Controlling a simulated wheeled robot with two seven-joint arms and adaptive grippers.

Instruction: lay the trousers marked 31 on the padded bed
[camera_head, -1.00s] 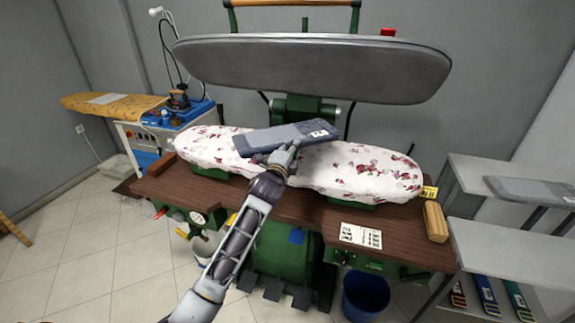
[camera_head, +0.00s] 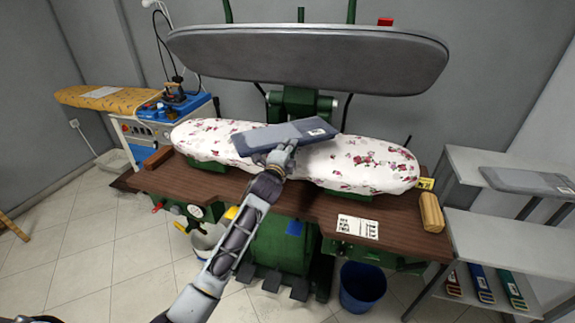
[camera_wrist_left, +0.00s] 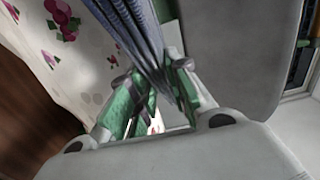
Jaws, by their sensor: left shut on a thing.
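Folded blue-grey trousers (camera_head: 278,135) with a white tag (camera_head: 316,132) lie over the middle of the padded bed (camera_head: 360,165), which has a floral cover. The tag's number is too small to read. My left gripper (camera_head: 281,153) is shut on the front edge of the trousers. In the left wrist view the fingers (camera_wrist_left: 155,95) pinch the folded cloth (camera_wrist_left: 138,35), and the floral cover (camera_wrist_left: 60,50) is beside them. I cannot tell whether the trousers touch the bed. My right gripper is not in view.
The grey upper press plate (camera_head: 310,60) is raised above the bed. A wooden block (camera_head: 431,212) and a printed card (camera_head: 357,227) are on the brown table (camera_head: 300,205). Another folded grey garment (camera_head: 525,181) lies on the right shelf. An ironing station (camera_head: 160,125) stands left.

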